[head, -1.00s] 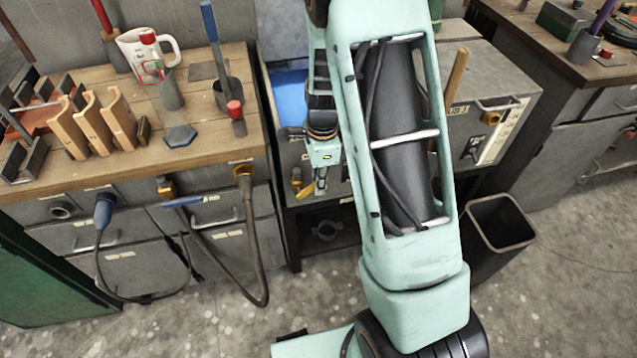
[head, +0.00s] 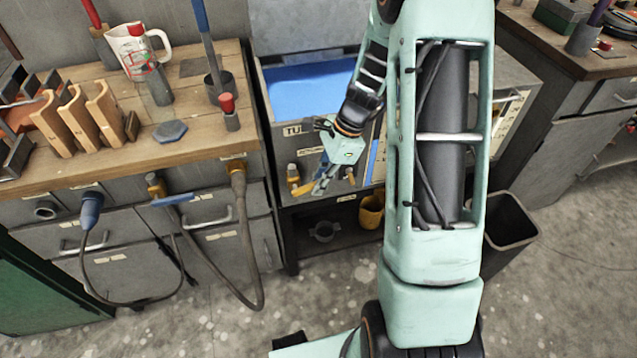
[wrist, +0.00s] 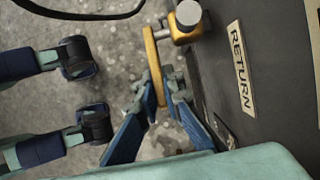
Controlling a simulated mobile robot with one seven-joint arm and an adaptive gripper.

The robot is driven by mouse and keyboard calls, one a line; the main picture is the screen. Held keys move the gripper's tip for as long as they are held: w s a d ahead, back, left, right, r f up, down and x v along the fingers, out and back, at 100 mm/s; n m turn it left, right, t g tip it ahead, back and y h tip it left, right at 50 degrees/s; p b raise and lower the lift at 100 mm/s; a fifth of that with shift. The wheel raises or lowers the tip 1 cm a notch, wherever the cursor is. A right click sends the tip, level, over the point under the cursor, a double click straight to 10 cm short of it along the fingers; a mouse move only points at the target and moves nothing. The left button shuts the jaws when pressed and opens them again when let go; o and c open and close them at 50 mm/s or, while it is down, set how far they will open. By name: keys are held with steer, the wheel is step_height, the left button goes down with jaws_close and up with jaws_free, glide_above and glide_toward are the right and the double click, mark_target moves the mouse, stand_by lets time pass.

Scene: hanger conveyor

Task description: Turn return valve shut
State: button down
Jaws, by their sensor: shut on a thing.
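The return valve (wrist: 188,18) sits on the dark front panel in the wrist view, with a grey round stem and a yellow lever (wrist: 152,62). A tan label reading RETURN (wrist: 240,68) is beside it. The lever runs along the panel, roughly in line with the label's lettering. My gripper (wrist: 160,98) is shut on the lever's free end, with one blue finger on each side. In the head view my gripper (head: 321,185) is low at the tank front, just right of a yellow valve (head: 294,177). The lever's held end is partly hidden by the fingers.
The tank holds blue liquid (head: 308,88). A wooden bench (head: 205,135) with a mug and tools stands at left, hoses (head: 246,235) hanging from its front. A yellow container (head: 371,210) is on the lower shelf. A dark bin (head: 510,225) stands at right.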

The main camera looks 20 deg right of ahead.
steer(key=c, duration=2)
jaws_free()
steer(key=shift+c, duration=0.2)
steer(key=v, duration=1.2)
